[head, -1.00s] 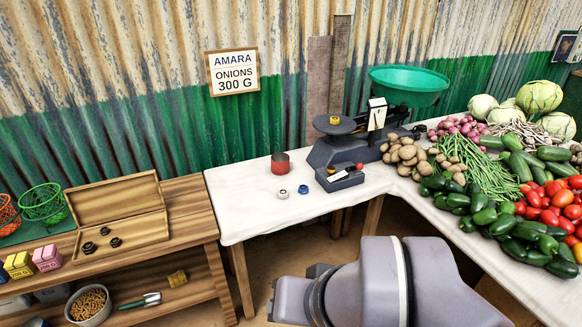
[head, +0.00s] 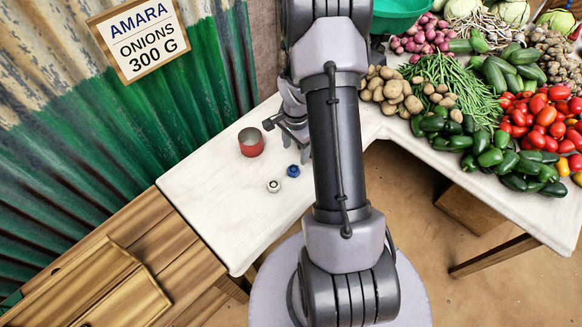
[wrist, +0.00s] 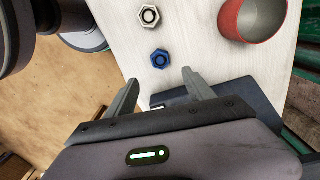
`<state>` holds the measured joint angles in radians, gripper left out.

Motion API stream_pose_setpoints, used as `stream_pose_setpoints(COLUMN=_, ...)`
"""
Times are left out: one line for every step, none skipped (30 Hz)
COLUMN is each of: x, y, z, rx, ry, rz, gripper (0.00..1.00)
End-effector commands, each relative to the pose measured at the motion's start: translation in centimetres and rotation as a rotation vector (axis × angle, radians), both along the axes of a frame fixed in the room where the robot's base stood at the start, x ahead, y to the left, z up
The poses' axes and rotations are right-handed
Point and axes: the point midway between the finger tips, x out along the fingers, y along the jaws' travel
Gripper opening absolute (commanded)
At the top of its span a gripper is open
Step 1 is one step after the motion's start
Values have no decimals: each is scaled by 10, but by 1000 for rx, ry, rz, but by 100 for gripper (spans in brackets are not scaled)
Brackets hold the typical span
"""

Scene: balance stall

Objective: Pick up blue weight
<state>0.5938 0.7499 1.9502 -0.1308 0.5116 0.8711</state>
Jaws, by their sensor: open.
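The blue weight (head: 293,171) stands on the white table (head: 222,205), close to the right of a pale metal weight (head: 273,186). In the wrist view the blue weight (wrist: 160,58) lies just beyond the fingertips, roughly centred between them, with the pale weight (wrist: 149,16) farther out. My gripper (wrist: 160,80) is open, with nothing between its fingers. In the head view my gripper is partly hidden by my arm and is near the weights, to the right of the red cup (head: 251,143).
The red cup also shows in the wrist view (wrist: 229,22). A dark slab (wrist: 222,92) lies close beside the right finger there. My arm hides most of the scale; part of its green bowl (head: 398,14) shows. Vegetables (head: 480,110) crowd the right; the table's front left is clear.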

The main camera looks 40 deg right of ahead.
Motion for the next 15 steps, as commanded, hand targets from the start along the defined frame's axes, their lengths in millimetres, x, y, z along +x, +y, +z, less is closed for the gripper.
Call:
stream_pose_setpoints(x=0, y=1, z=-18, rx=1, ry=2, rz=1, gripper=62)
stream_pose_setpoints(x=0, y=1, z=-25, rx=1, ry=2, rz=1, gripper=62)
stream_pose_setpoints(x=0, y=1, z=-32, rx=1, ry=2, rz=1, gripper=62)
stream_pose_setpoints(x=0, y=1, z=-37, rx=1, ry=1, rz=1, gripper=62)
stream_pose_setpoints(x=0, y=1, z=-40, rx=1, ry=1, rz=1, gripper=62)
stream_pose_setpoints(x=0, y=1, z=-43, rx=1, ry=1, rz=0, gripper=62)
stream_pose_setpoints(x=0, y=1, z=-45, rx=1, ry=1, rz=1, gripper=62)
stream_pose_setpoints(x=0, y=1, z=-47, rx=1, ry=0, rz=1, gripper=62)
stream_pose_setpoints(x=0, y=1, z=-50, rx=0, ry=0, rz=1, gripper=62)
stream_pose_setpoints(x=0, y=2, z=-54, rx=0, ry=0, rz=2, gripper=62)
stream_pose_setpoints(x=-1, y=3, z=-59, rx=0, ry=0, rz=2, gripper=62)
stream_pose_setpoints(x=-1, y=4, z=-67, rx=1, ry=1, rz=2, gripper=62)
stream_pose_setpoints(x=-2, y=5, z=-74, rx=1, ry=2, rz=3, gripper=62)
stream_pose_setpoints(x=-2, y=5, z=-81, rx=1, ry=1, rz=4, gripper=62)
stream_pose_setpoints(x=-2, y=5, z=-89, rx=1, ry=1, rz=3, gripper=62)
